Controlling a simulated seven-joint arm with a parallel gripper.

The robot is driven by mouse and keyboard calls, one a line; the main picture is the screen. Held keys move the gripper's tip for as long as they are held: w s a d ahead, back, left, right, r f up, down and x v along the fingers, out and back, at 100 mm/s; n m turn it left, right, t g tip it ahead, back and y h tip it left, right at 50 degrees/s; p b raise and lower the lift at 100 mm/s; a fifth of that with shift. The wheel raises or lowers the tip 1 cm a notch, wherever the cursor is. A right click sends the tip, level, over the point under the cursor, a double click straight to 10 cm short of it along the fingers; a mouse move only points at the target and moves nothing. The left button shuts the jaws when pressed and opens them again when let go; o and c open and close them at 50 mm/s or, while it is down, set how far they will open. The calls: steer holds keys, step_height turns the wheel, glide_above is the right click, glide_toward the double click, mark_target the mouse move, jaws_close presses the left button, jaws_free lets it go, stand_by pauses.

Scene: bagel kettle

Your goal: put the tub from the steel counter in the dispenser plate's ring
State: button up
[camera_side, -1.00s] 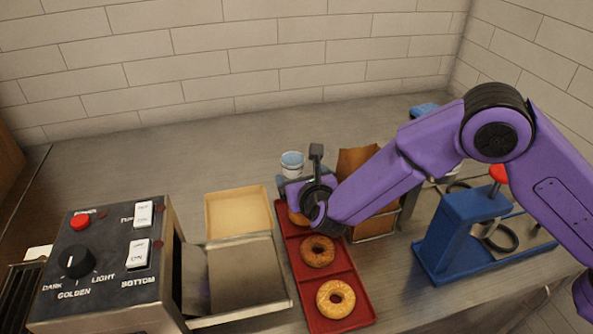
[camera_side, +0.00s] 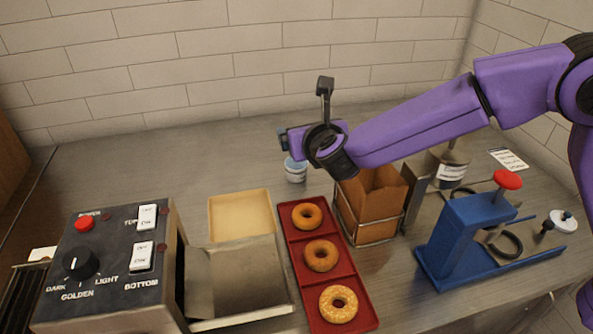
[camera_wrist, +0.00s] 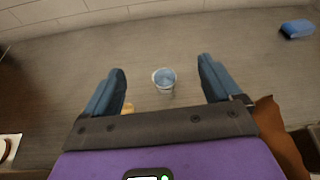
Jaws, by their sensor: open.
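The tub (camera_side: 295,171), small and white with a blue top, stands upright on the steel counter (camera_side: 120,180) behind the red tray. In the wrist view the tub (camera_wrist: 164,82) shows between and beyond my two fingers. My gripper (camera_side: 288,139) is open and empty, above the tub in the side view. The blue dispenser (camera_side: 460,232) with a red knob stands at the right. A black ring (camera_side: 503,244) shows at its blue plate (camera_side: 495,268); the dispenser's post partly hides the plate.
A red tray (camera_side: 340,265) holds three bagels. A brown paper bag (camera_side: 372,205) in a wire holder stands between tray and dispenser. A toaster (camera_side: 105,262) and tan tray (camera_side: 240,215) are at left. A blue block (camera_wrist: 297,29) lies far right in the wrist view.

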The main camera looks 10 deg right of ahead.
steer(key=m, duration=0.5)
steer(key=m+g, duration=0.5)
steer(key=m, duration=2.7)
glide_toward(294, 165)
steer(key=shift+w+d+f+y, duration=0.1)
steer(key=shift+d+f+y, duration=0.1)
steer(key=shift+f, duration=0.25)
steer(key=shift+w+d+f+y, duration=0.1)
steer(key=shift+f+y, duration=0.1)
steer(key=shift+f, duration=0.3)
steer(key=shift+w+r+x, duration=0.15)
steer(key=shift+x, duration=1.15)
steer(key=shift+w+r+x, duration=0.15)
steer(key=shift+x, duration=1.1)
